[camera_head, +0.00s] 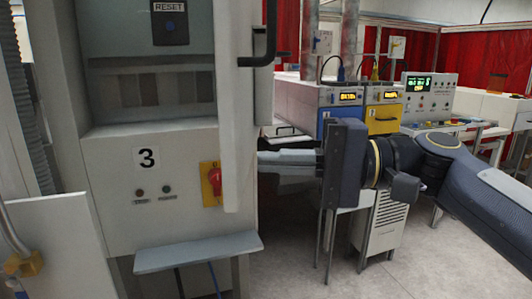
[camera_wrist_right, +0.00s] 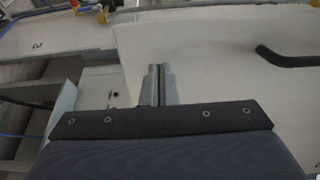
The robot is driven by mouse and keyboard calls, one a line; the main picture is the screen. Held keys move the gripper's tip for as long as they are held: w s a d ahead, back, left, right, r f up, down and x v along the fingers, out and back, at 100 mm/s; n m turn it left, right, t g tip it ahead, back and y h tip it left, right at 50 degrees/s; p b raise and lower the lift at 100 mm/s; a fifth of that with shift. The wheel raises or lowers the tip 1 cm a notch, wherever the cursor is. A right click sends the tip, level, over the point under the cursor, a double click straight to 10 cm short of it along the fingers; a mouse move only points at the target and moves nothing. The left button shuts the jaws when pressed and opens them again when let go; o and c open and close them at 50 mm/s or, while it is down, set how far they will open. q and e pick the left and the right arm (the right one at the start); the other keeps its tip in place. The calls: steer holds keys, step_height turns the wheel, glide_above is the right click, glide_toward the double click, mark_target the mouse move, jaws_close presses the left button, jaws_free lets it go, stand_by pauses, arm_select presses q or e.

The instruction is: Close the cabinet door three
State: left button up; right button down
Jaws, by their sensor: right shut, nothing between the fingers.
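The cabinet (camera_head: 110,205) marked 3 stands at left in the head view. Its light grey door (camera_head: 233,110) stands open, seen nearly edge-on, with a black handle (camera_head: 268,35) on its right face. My right gripper (camera_head: 262,163) comes in from the right, shut and empty, its fingertips beside the lower part of the door's handle side, well below the handle. In the right wrist view the shut fingers (camera_wrist_right: 158,75) lie over the door panel's (camera_wrist_right: 215,55) left end, the handle (camera_wrist_right: 288,58) to the right. I cannot tell whether they touch the door. My left gripper is not in view.
A red switch on a yellow plate (camera_head: 211,183) is on the cabinet front. A grey shelf (camera_head: 200,252) juts out below it. Blue and yellow instrument units (camera_head: 385,118) stand behind my right arm. Floor (camera_head: 310,270) is clear at front centre.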

steer(key=shift+a, duration=0.95)
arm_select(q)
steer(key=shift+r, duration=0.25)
